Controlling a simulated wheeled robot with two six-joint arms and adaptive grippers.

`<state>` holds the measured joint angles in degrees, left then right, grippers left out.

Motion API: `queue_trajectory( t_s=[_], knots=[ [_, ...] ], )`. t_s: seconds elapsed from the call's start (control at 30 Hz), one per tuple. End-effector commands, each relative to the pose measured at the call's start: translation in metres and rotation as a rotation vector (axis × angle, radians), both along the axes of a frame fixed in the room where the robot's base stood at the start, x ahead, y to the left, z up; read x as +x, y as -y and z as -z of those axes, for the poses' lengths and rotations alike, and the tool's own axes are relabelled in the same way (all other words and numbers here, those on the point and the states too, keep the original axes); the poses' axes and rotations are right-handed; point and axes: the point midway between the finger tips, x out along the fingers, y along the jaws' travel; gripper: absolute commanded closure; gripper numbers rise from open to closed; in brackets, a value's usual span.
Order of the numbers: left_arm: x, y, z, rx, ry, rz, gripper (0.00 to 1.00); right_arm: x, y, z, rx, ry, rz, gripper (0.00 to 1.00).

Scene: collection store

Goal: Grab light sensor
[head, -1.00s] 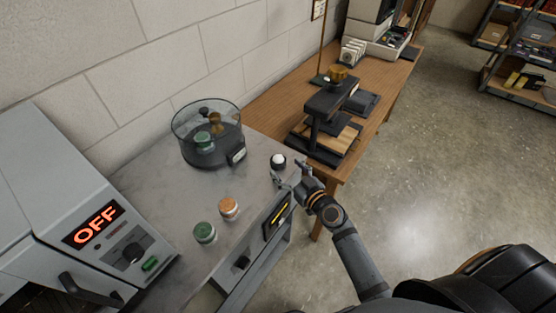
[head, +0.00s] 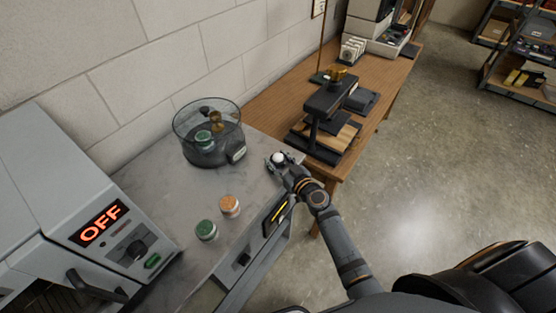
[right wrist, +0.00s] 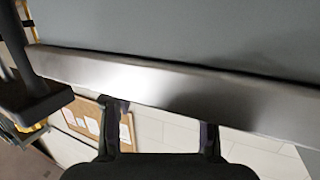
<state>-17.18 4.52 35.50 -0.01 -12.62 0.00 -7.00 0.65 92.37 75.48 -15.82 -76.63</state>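The light sensor appears to be the small device with a white dome (head: 278,157), at the far right corner of the grey bench top in the head view. My right gripper (head: 281,163) is at the sensor, its fingers beside the dome. In the right wrist view the two fingers of the right gripper (right wrist: 159,130) stand wide apart, and no sensor shows between them. Whether the fingers touch the sensor cannot be told. My left gripper is not in view.
A green-topped jar (head: 206,230) and an orange-topped jar (head: 230,206) stand on the bench (head: 165,200). A clear round container (head: 208,135) stands behind them. An oven-like machine reading OFF (head: 100,225) is at left. A wooden table (head: 270,110) with a black stand adjoins the bench.

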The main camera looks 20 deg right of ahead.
Motion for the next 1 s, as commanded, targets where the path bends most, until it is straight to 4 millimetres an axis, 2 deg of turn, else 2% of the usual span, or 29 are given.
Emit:
queue_trajectory(
  t_s=[0.03, 0.17, 0.47, 0.67, 0.77, 0.97, 1.0],
  knots=[
    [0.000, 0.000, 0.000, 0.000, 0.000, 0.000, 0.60, 0.000, 0.000, 0.000, 0.000, 0.000, 0.000, 0.65],
    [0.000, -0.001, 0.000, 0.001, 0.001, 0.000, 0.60, 0.000, 0.000, 0.000, 0.000, -0.001, 0.000, 0.83],
    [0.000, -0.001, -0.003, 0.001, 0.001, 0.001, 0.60, 0.000, 0.000, -0.004, 0.000, 0.001, 0.000, 0.84],
    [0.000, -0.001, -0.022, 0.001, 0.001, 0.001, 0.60, 0.000, 0.000, -0.033, -0.001, 0.001, -0.001, 0.84],
    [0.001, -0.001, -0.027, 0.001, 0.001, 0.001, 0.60, -0.002, 0.014, -0.050, -0.008, 0.002, -0.001, 0.84],
    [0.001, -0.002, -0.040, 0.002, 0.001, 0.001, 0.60, -0.007, 0.052, -0.095, -0.012, 0.003, -0.003, 0.84],
    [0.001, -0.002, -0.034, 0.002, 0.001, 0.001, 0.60, -0.008, 0.062, -0.094, -0.014, 0.001, -0.002, 0.84]
  ],
)
